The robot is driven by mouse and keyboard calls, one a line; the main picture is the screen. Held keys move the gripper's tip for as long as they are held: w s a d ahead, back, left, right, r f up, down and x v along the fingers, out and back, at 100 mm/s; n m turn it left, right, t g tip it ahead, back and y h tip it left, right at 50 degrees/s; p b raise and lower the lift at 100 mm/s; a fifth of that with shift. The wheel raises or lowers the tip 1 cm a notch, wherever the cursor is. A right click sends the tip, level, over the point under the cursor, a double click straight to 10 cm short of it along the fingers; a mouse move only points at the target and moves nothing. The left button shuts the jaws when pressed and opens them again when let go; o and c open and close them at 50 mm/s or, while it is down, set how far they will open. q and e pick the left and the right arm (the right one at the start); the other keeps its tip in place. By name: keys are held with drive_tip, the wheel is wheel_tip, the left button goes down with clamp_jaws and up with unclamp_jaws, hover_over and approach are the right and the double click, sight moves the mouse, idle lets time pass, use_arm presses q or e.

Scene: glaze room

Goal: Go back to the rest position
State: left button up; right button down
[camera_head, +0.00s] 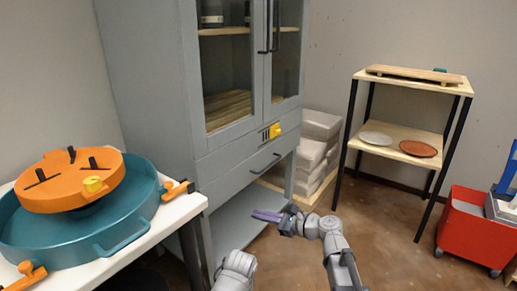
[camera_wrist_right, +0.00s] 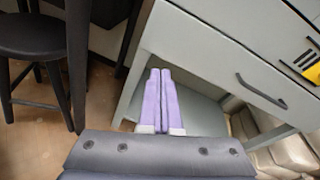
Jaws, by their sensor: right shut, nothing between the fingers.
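My right gripper (camera_head: 268,216) is in the lower middle of the head view, in front of the grey cabinet's lower part. Its purple fingers are shut with nothing between them. The fingers also show in the right wrist view (camera_wrist_right: 161,75), side by side in front of the cabinet's open lower shelf. In the head view, a grey link of my own shows at the bottom, left of the right arm. My left gripper does not show in either view.
The grey cabinet (camera_head: 150,75) has glass doors and a drawer (camera_head: 262,172). A white table (camera_head: 165,225) with a teal basin (camera_head: 125,210) and orange disc (camera_head: 75,182) is left. A shelf rack (camera_head: 420,84) and red cart (camera_head: 470,232) stand right. A dark stool (camera_wrist_right: 40,35) shows in the wrist view.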

drive_tip(key=s+d+f+n+g+h, duration=0.3)
drive_tip(key=s+f+n, duration=0.2)
drive_tip(key=f+n, duration=0.15)
drive_tip(key=s+d+f+n+g+h, duration=0.2)
drive_tip(key=s+f+n+h, duration=0.25)
drive_tip(key=f+n, duration=0.2)
drive_tip(key=s+d+f+n+g+h, duration=0.2)
drive_tip(key=s+d+f+n+h, duration=0.2)
drive_tip(key=s+d+n+h, duration=0.5)
drive_tip(key=s+a+r+n+g+y+p, duration=0.15)
drive_tip(key=s+a+r+p, duration=0.25)
drive_tip(key=a+r+p, duration=0.6)
wheel_tip(320, 180, up, 37)
drive_tip(key=p, duration=3.7)
drive_tip(key=shift+d+r+n+y+p, duration=0.15)
drive_tip(key=shift+d+n+y+p, duration=0.15)
drive_tip(key=shift+d+n+p, duration=0.05)
